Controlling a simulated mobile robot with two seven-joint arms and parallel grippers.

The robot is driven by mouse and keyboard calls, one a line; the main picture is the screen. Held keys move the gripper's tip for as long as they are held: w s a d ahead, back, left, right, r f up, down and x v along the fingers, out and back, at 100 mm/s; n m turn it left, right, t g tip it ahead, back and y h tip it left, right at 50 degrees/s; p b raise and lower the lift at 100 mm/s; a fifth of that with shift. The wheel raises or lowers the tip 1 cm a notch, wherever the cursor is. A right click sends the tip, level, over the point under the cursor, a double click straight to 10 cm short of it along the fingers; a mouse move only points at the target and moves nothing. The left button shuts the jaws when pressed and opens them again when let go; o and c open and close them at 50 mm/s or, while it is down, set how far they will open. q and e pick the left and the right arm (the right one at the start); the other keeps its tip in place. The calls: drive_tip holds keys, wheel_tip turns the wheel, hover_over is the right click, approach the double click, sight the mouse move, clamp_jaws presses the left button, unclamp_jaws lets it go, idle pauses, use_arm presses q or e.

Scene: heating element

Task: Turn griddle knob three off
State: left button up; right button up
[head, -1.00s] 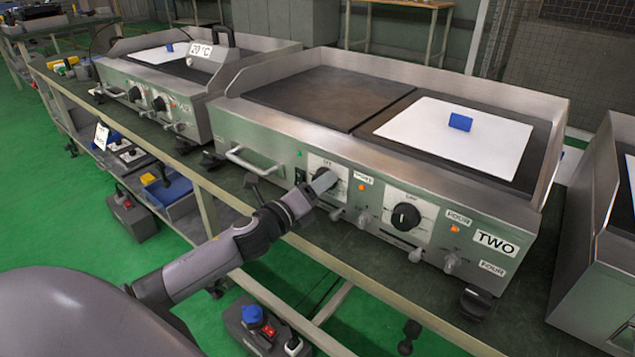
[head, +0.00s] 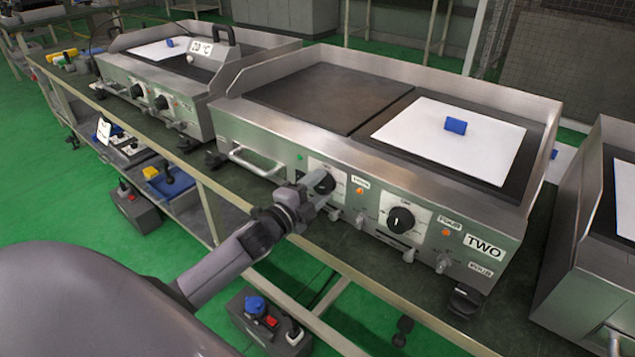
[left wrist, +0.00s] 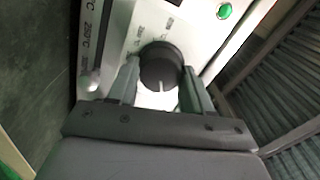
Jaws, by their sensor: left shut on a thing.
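The griddle knob three (head: 323,182) is a round black knob on a white dial plate, on the front of the griddle marked TWO (head: 484,247). An orange light (head: 359,191) glows beside it, under a small label too blurred to read surely. My left gripper (head: 313,189) is at this knob and partly hides it. In the left wrist view the black knob (left wrist: 161,66) sits between the two fingers of my left gripper (left wrist: 160,80), which are shut on its sides. A white mark on the knob points down toward the palm. My right gripper is not in view.
To the right is a second black knob (head: 400,220) with an orange light (head: 446,233). A metal handle (head: 255,162) sticks out left of knob three. A white sheet with a blue block (head: 455,126) lies on the right plate. Another griddle (head: 190,85) stands left.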

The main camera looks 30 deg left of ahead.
use_arm(q)
drive_tip(key=n+p, duration=0.1)
drive_tip(key=n, duration=0.1)
drive_tip(key=n+p, duration=0.1)
drive_tip(key=shift+r+n, duration=0.2)
drive_tip(key=shift+n, duration=0.2)
drive_tip(key=n+p, duration=0.2)
drive_tip(key=n, duration=0.1)
drive_tip(key=shift+n, duration=0.3)
drive_tip(key=shift+a+n+p, duration=0.1)
drive_tip(key=shift+n+p, duration=0.4)
drive_tip(key=shift+n, duration=0.7)
drive_tip(key=shift+n+p, duration=0.4)
drive_tip(key=shift+n, duration=0.8)
drive_tip(key=o, duration=1)
drive_tip(key=shift+f, duration=0.1)
drive_tip(key=shift+o, duration=0.2)
